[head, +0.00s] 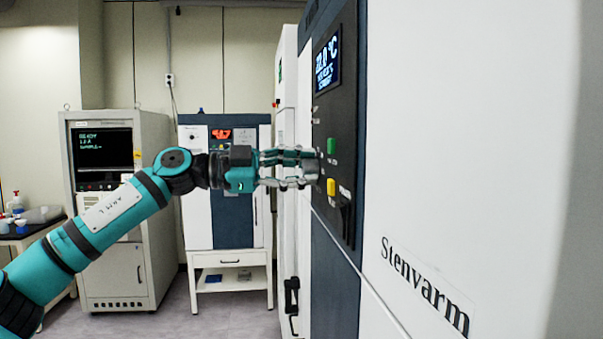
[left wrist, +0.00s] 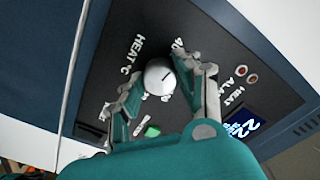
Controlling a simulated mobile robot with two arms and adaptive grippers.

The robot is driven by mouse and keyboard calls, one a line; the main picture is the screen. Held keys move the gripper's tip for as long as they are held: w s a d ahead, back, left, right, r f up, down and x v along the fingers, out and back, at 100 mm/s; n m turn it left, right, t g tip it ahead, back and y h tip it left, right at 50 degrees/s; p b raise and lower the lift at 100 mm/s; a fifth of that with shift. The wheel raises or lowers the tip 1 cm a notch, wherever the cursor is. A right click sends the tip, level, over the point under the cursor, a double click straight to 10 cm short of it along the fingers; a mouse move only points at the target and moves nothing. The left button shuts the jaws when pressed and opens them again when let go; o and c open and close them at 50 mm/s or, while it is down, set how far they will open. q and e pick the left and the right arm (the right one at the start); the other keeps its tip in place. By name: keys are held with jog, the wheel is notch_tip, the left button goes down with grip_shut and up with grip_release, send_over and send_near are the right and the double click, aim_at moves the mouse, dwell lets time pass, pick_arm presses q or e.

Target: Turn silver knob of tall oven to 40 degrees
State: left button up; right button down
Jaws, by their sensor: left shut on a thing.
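The tall oven (head: 413,140) marked "Stenvarm" stands at the right in the head view, with a dark control panel (head: 336,115). Its round silver knob (left wrist: 160,77) shows in the left wrist view, with a dark pointer line and "HEAT °C" and "40" lettering nearby. My left gripper (head: 316,168) reaches the panel from the left and is shut on the knob, one finger on each side, as the left wrist view (left wrist: 170,78) also shows. In the head view the fingers mostly hide the knob. My right gripper is not in view.
A green button (head: 331,146) and a yellow button (head: 331,187) sit close to the fingers. A lit blue display (head: 327,64) is above. A smaller oven (head: 222,140) and a grey cabinet (head: 155,200) stand behind my arm. Grey floor (head: 220,318) lies open below.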

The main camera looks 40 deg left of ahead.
pick_arm(q)
jog(key=shift+n, duration=0.8)
jog(key=o, duration=1.1)
jog(key=shift+o, duration=0.2)
jog(key=shift+s, duration=0.1)
jog(key=shift+v, duration=1.15)
jog(key=v, duration=0.9)
jog(key=shift+s+a, duration=0.2)
jog(key=shift+a, duration=0.05)
